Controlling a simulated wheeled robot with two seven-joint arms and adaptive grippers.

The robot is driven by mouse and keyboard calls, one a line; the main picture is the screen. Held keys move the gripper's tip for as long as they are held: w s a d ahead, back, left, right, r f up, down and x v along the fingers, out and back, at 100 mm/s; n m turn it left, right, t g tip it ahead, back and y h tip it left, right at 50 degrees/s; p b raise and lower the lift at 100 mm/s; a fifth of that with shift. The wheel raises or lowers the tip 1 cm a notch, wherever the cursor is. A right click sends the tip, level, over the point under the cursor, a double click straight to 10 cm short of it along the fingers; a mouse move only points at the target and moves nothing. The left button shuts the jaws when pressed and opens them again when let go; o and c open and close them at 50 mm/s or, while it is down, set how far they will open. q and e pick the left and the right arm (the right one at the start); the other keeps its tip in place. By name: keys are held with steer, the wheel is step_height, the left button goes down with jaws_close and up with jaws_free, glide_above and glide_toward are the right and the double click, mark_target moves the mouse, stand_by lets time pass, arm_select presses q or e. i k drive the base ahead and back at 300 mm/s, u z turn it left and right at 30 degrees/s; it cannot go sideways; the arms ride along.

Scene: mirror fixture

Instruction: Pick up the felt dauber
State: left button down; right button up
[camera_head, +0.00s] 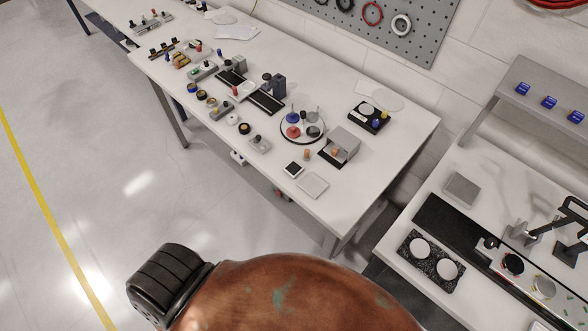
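A long white table (347,206) runs from the upper left to the centre right and carries many small tools. I cannot tell for sure which of them is the felt dauber; they are too small. A round dark-rimmed tray (283,132) holds a blue piece (292,117), a red piece (293,132) and a dark grey piece (313,131), some with upright stems. A small orange-brown upright piece (307,154) stands near the grey box-like stand (343,143). Neither of my grippers shows in the head view.
A black-and-white pad (294,168) and a pale square plate (312,186) lie near the table's near end. A second bench at the right holds a speckled block (417,281) with two white discs. A grey pegboard (407,32) stands behind. The floor at left is clear.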

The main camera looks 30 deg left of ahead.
mark_target(306, 157)
steer(key=u, duration=1.55)
steer(key=k, duration=1)
steer(key=z, duration=1.2)
steer(key=i, duration=0.5)
